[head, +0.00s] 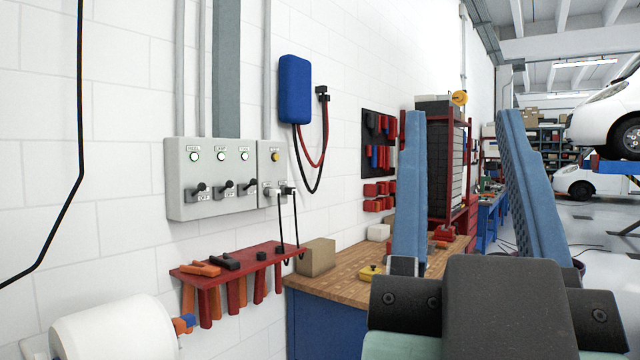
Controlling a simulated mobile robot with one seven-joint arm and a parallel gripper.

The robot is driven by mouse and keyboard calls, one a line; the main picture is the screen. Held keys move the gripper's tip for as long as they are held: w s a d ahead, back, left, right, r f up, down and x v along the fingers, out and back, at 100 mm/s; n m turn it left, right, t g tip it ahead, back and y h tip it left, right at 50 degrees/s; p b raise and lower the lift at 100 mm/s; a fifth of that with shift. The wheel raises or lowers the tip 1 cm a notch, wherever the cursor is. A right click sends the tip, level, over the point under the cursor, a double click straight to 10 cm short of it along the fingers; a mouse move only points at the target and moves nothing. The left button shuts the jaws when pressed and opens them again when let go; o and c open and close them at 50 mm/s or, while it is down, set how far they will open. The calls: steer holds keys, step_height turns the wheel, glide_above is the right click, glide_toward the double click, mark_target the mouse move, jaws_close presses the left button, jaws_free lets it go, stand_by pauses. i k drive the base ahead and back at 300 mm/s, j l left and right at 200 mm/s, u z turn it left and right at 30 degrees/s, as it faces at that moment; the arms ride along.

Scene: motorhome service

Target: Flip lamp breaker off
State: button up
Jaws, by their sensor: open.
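A grey breaker box (180,200) is on the white block wall at left centre. It has three black levers, each below a green light, with small "OFF" plates under them. The label over the middle lever (225,187) may read "LAMP", but the print is too small to be sure. The middle green light (220,156) looks lit. The levers' exact positions are hard to tell. My gripper (462,118) is at right, its two long blue fingers spread wide, empty, and well apart from the box.
A smaller grey box (268,170) with an amber light adjoins the breaker box. Below are a red tool rack (238,262) and a paper roll (115,330). A blue charger (295,90) with cables hangs above. A wooden bench (340,275) holds a cardboard box (317,257).

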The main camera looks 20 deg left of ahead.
mark_target(229, 184)
steer(key=u, duration=0.95)
steer(key=i+l, duration=0.2)
steer(key=i, duration=0.35)
steer(key=i+l+u, duration=0.1)
steer(key=i+l, duration=0.15)
steer(key=i, duration=0.25)
steer(key=i+l, duration=0.25)
steer(key=i, duration=0.3)
steer(key=i+l+u, duration=0.1)
steer(key=i+l, duration=0.15)
steer(key=i, duration=0.25)
steer(key=i+l, duration=0.3)
steer(key=i, duration=0.25)
steer(key=i+l+u, duration=0.1)
steer(key=i+l, duration=0.2)
steer(key=i, duration=0.2)
